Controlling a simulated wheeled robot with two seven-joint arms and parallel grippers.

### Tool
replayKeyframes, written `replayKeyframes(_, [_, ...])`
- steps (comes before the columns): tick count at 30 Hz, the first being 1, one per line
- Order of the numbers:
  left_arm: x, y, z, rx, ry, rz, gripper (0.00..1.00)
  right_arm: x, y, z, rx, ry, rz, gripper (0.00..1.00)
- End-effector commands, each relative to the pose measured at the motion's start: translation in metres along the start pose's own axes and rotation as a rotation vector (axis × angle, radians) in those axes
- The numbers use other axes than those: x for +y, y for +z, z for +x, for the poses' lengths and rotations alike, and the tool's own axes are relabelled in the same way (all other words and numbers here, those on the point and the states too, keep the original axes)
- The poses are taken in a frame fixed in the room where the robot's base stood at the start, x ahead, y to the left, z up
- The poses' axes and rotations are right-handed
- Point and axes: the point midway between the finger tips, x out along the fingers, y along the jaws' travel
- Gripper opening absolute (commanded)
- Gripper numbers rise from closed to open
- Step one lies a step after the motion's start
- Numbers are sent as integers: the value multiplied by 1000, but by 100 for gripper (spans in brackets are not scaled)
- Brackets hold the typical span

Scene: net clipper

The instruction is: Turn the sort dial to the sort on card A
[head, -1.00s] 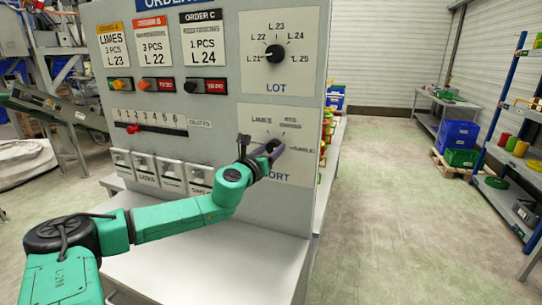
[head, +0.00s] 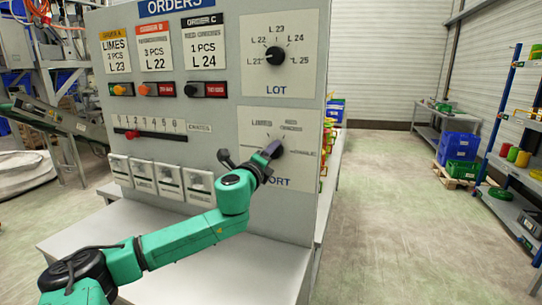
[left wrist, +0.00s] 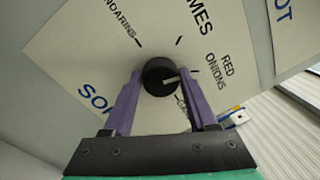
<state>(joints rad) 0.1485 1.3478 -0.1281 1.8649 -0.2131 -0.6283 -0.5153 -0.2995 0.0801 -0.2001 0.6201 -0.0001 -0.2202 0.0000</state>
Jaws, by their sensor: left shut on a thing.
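Card A (head: 117,51) is at the panel's upper left in the head view and reads LIMES, 3 PCS, L 23. My left gripper (head: 272,150) is at the sort dial on the lower right plate (head: 300,180). In the left wrist view its purple fingers are shut on the black sort dial (left wrist: 157,75), one on each side. The dial's white mark points right, close to the RED ONIONS tick. The LIMES label (left wrist: 196,15) is above it and MANDARINS is at upper left. A label at lower right is partly hidden by a finger. My right gripper is not in view.
The lot dial (head: 275,56) is above the sort plate. A red slider (head: 132,134), several coloured buttons and a row of flaps (head: 157,180) are to the left. A grey ledge (head: 220,265) juts out below.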

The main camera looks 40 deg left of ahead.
Motion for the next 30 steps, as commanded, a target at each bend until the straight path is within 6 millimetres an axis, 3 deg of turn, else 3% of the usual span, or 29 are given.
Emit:
replayKeyframes(18, [3, -3, 0, -42, 11, -566, 2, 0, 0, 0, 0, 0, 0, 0])
replayKeyframes(30, [4, -4, 0, -58, 18, -766, 2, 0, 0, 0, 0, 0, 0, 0])
